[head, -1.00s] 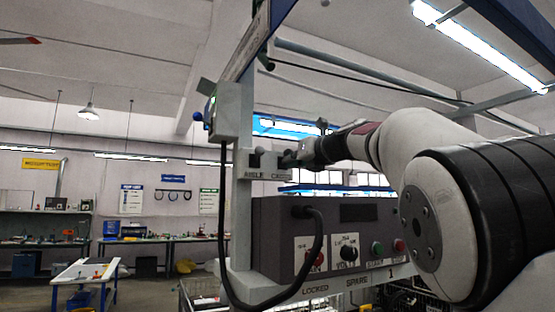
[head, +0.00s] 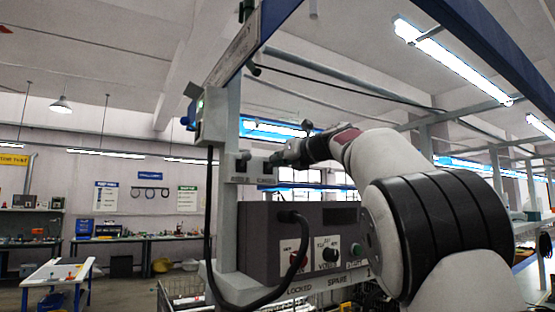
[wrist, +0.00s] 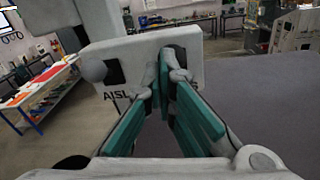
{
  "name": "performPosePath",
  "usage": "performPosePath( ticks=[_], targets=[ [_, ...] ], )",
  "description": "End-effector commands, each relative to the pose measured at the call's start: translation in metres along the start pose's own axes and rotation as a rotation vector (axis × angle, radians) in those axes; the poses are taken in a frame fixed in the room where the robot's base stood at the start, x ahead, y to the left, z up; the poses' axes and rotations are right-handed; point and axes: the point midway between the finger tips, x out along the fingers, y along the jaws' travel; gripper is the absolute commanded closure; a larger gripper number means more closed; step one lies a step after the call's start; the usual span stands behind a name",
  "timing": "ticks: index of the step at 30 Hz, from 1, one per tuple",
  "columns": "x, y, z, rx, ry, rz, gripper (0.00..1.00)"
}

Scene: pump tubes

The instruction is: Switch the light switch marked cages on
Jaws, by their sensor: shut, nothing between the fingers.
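A small pale switch plate with two dark switch openings is on a post in the head view (head: 254,167). It also fills the upper middle of the wrist view (wrist: 125,57). The left switch (wrist: 95,70) has a grey rounded knob and stands above the label "AISL", its last letter hidden. The right switch, labelled cages in the head view, is mostly hidden behind my fingers in the wrist view. My gripper (wrist: 168,62) is shut and empty, its tips at the right part of the plate. Whether they touch the switch I cannot tell.
Below the plate is a grey control box (head: 315,232) with a red knob, a black knob and a green button. A black cable (head: 209,220) loops in front. Open floor lies left.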

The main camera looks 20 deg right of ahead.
Motion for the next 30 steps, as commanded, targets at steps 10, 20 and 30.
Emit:
performPosePath(
  ticks=[10, 20, 30],
  targets=[
    [-0.020, 0.000, 0.002, 0.002, -0.002, -0.001, 1.00],
    [-0.083, 0.001, 0.001, 0.000, -0.003, -0.001, 1.00],
    [-0.119, 0.000, 0.000, 0.001, -0.001, 0.000, 1.00]
  ],
)
